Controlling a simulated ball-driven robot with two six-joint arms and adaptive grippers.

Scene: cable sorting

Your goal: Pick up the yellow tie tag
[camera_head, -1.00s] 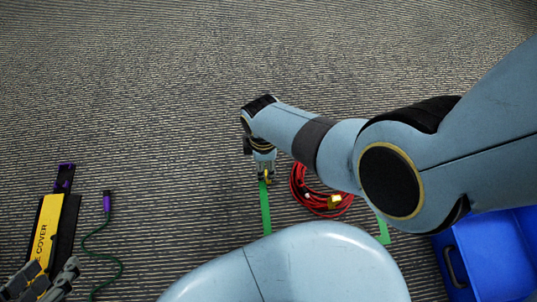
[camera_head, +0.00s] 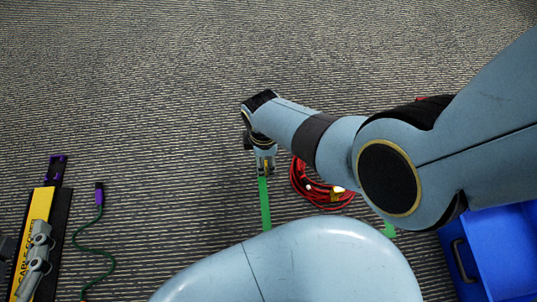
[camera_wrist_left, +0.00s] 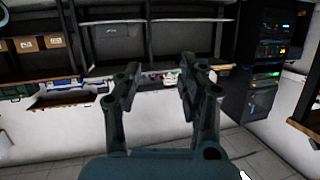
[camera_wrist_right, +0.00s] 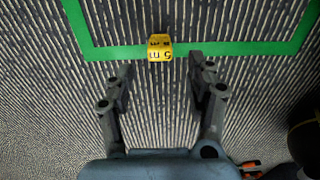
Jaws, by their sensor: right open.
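A yellow tag (camera_wrist_right: 160,47) marked "5 m" lies on the green tape line in the right wrist view. My right gripper (camera_wrist_right: 160,68) is open, with one finger on either side and the tag just beyond the fingertips, apart from them. In the head view my right gripper (camera_head: 264,170) points down at the top end of a green tape strip; it hides most or all of the tag there. My left gripper (camera_head: 38,255) is at the lower left over a yellow cable cover; its fingers are apart and empty in the left wrist view (camera_wrist_left: 160,75).
A blue crate (camera_head: 505,250) stands at lower right. A yellow and black cable cover (camera_head: 33,225) and a green cable (camera_head: 82,242) lie at left. Carpet ahead is clear.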

